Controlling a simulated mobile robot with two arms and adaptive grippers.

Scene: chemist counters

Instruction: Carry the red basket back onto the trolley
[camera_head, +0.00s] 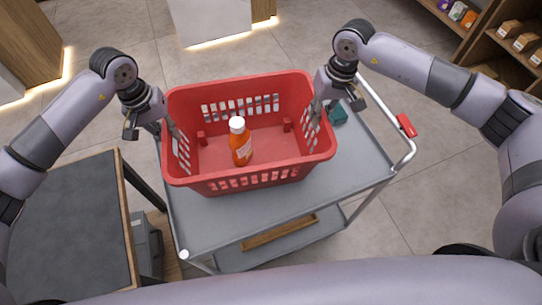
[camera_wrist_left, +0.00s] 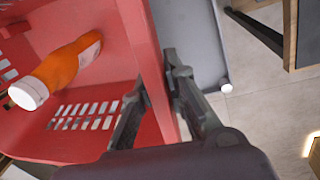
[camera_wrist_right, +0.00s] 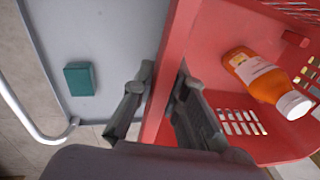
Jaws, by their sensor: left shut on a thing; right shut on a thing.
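The red basket (camera_head: 250,182) is upright over the grey top of the trolley (camera_head: 347,190). I cannot tell whether its base touches the top. An orange bottle with a white cap (camera_head: 240,145) stands inside the basket; it also shows in the left wrist view (camera_wrist_left: 68,66) and the right wrist view (camera_wrist_right: 262,76). My left gripper (camera_head: 170,128) is shut on the basket's left wall (camera_wrist_left: 147,60), one finger on each side. My right gripper (camera_head: 318,100) is shut on the basket's right wall (camera_wrist_right: 177,50) in the same way. The basket's underside is hidden.
A small teal box (camera_head: 338,113) lies on the trolley top right of the basket. The trolley's handle (camera_head: 408,150) is at the right. A dark-topped table (camera_head: 70,225) stands close on the left. Shelves (camera_head: 500,50) are at the far right. Open floor lies behind.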

